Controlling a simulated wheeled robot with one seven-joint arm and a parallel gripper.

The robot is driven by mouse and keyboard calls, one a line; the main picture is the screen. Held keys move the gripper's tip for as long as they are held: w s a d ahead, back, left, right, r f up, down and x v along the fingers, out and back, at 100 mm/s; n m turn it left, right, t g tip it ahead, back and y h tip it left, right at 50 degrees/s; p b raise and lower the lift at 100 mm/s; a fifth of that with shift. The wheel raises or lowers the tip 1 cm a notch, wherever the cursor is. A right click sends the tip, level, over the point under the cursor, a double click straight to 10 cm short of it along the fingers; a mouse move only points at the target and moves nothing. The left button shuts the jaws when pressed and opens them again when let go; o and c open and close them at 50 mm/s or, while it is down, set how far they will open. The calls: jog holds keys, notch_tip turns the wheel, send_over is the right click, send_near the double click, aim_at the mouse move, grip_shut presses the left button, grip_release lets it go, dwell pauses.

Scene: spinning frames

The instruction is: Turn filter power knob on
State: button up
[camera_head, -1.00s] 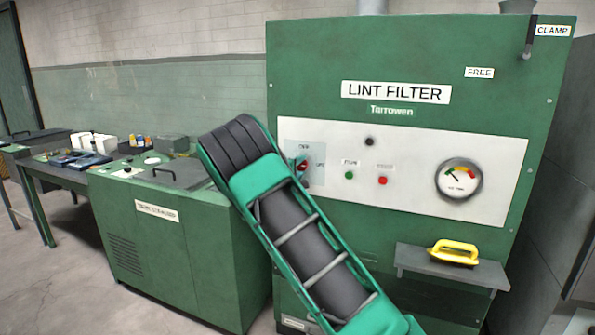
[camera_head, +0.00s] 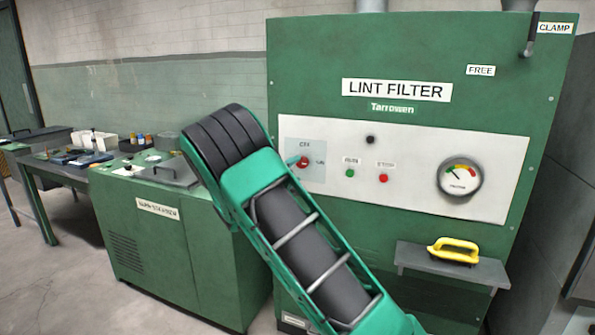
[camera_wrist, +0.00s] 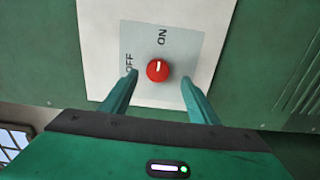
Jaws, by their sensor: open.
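The red filter power knob (camera_wrist: 157,71) sits on a pale plate (camera_wrist: 185,50) marked ON and OFF. In the wrist view its white mark points up toward the ON label, and OFF is at its left. My gripper (camera_wrist: 159,78) is open, with one finger on each side of the knob and gaps between fingers and knob. How far the fingertips stand off the panel is hard to tell. In the head view the knob (camera_head: 303,162) shows beside a teal fingertip, on the left of the lint filter's white panel (camera_head: 420,145). My arm hides part of the cabinet.
A green light (camera_head: 350,173), a red light (camera_head: 383,178) and a round gauge (camera_head: 460,177) are right of the knob. A yellow-handled tool (camera_head: 453,248) rests on a shelf below. A green cabinet (camera_head: 170,240) stands at the left.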

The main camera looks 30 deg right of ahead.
jog(key=shift+v, duration=2.15)
jog(key=shift+s+d+f, duration=0.1)
